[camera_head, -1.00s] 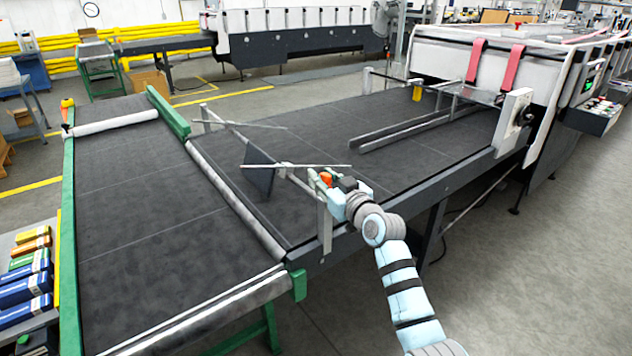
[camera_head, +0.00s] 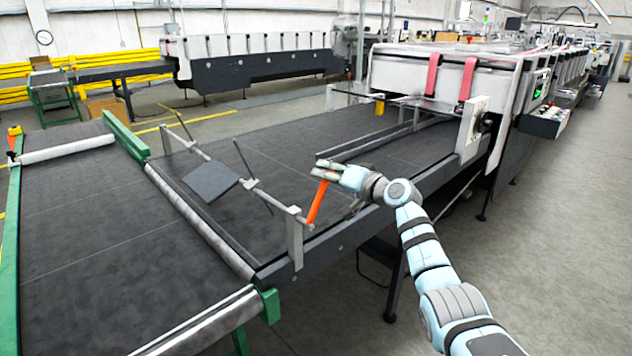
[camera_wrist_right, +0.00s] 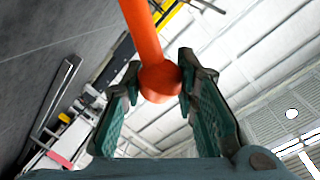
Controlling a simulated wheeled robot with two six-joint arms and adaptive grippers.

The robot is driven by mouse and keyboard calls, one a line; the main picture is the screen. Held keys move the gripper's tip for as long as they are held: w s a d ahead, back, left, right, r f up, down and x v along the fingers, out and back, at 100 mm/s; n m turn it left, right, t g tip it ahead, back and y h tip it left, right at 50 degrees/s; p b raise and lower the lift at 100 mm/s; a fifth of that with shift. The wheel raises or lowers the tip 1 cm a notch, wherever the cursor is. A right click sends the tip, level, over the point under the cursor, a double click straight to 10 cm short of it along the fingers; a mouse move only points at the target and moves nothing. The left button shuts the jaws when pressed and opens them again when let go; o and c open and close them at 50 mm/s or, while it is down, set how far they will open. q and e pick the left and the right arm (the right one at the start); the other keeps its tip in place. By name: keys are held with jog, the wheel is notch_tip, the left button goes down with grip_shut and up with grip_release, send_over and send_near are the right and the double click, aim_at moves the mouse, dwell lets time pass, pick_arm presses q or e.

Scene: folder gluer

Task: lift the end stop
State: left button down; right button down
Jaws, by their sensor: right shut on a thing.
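The end stop is a dark square plate (camera_head: 211,181) on a cross bar (camera_head: 268,199) over the wide black belt. The plate is raised and tilted, with its lower edge clear of the belt, and two thin rods stick up at a slant from the bar. An orange handle (camera_head: 318,203) rises from the bar's near end beside an upright post. My right gripper (camera_head: 332,172) is shut on the handle's upper end. In the right wrist view, the handle's round knob (camera_wrist_right: 160,82) sits between the two fingers. My left gripper is not in view.
Two parallel rails (camera_head: 385,140) lie along the belt (camera_head: 290,160) behind the gripper. A large white machine (camera_head: 420,75) stands at the belt's far right. A green-framed conveyor (camera_head: 70,210) adjoins on the left. The floor at right is clear.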

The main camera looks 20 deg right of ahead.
jog(key=shift+w+d+f+m+y+b, duration=0.15)
jog(key=shift+w+d+f+m+b, duration=0.05)
jog(key=shift+d+f+m+b, duration=0.25)
jog(key=shift+w+d+f+m+y+b, duration=0.2)
jog(key=shift+d+f+m, duration=0.1)
jog(key=shift+d+m, duration=0.2)
jog(key=c, duration=1.2)
grip_release()
jog(key=shift+d+f, duration=0.1)
jog(key=shift+s, duration=0.1)
jog(key=v, duration=1.1)
jog(key=shift+s+d+r, duration=0.1)
jog(key=shift+s+r, duration=0.2)
jog(key=shift+s, duration=0.05)
